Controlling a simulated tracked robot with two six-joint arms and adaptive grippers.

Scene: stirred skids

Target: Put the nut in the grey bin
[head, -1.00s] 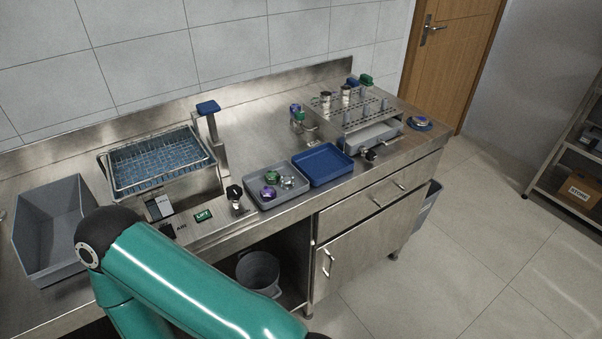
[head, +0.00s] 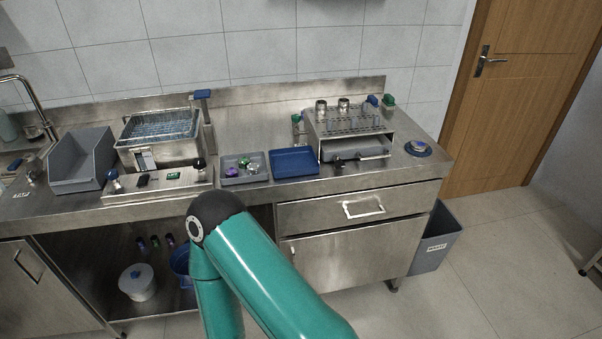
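I cannot pick out the nut for certain. A shallow grey tray (head: 246,182) on the counter holds small green, purple and silvery pieces, too small to identify. A deep, open grey bin (head: 78,172) stands on the counter at the left; the part of its inside that shows looks empty. A second grey bin (head: 436,240), with a white label, stands on the floor beyond the right end of the counter. Neither of my grippers is in view.
A blue tray (head: 295,163) lies right of the grey tray. A steel bath with a mesh basket (head: 160,130) stands left of it. A perforated rack (head: 350,122) stands at the right. A white tub (head: 138,282) is under the counter.

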